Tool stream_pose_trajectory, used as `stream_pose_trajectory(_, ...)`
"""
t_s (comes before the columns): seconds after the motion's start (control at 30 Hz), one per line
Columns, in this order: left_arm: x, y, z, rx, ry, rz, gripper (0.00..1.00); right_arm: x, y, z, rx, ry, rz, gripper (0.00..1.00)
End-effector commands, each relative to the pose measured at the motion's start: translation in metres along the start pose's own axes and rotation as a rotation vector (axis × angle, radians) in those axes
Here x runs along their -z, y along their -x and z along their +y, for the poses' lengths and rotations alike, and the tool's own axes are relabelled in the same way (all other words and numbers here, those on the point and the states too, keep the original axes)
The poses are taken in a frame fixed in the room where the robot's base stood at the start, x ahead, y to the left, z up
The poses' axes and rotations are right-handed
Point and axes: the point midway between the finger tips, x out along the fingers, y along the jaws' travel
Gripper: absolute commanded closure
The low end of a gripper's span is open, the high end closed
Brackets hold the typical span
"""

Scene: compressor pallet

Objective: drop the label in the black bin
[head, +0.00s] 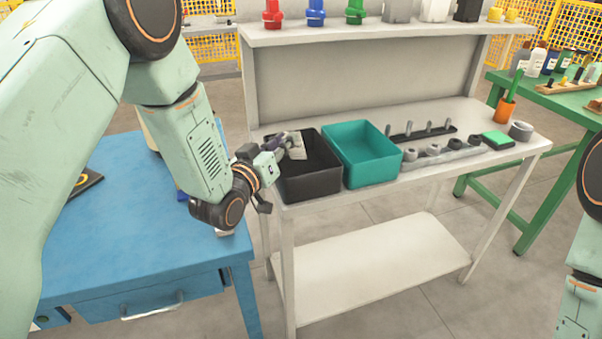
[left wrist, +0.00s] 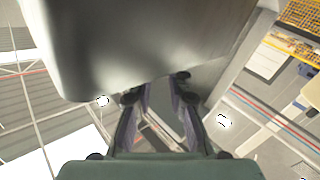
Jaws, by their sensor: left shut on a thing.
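The label (head: 296,145) is a small pale piece with grey markings, held in the tips of my left gripper (head: 279,146). My left gripper is shut on it, above the left part of the black bin (head: 318,187). The black bin is an open box on the left end of the white bench top. In the left wrist view, a large grey surface, probably the label (left wrist: 150,45), fills the upper middle in front of the gripper fingers (left wrist: 156,90). I cannot see the bin clearly there. My right gripper is out of view.
A teal bin (head: 368,172) stands right beside the black bin. A rack with pegs (head: 422,133) and several round parts lie farther right. A blue table (head: 150,245) is at the left. Bottles and valves stand on the upper shelf (head: 380,31).

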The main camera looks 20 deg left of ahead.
Motion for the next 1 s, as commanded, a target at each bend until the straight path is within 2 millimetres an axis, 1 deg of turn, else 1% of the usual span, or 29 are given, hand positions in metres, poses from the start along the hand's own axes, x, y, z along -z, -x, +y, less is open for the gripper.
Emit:
stream_pose_trajectory(0.17, 0.001, -0.001, 0.001, -0.001, 0.0, 0.0, 1.0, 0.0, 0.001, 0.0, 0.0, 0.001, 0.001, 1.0)
stream_pose_trajectory(0.2, 0.001, -0.001, 0.001, -0.001, 0.0, 0.0, 0.8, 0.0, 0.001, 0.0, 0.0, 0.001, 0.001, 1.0)
stream_pose_trajectory(0.5, 0.001, -0.001, 0.001, -0.001, 0.0, 0.0, 0.56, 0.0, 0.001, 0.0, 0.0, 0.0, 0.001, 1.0)
stream_pose_trajectory(0.83, 0.001, 0.002, 0.0, 0.0, 0.0, -0.001, 0.56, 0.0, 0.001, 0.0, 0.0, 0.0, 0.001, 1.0)
stream_pose_trajectory(0.97, 0.0, 0.015, -0.001, 0.002, 0.002, -0.002, 0.56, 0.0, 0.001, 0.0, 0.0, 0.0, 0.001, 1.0)
stream_pose_trajectory(1.0, 0.0, 0.022, -0.001, 0.003, 0.003, -0.004, 0.56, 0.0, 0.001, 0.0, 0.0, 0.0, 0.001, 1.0)
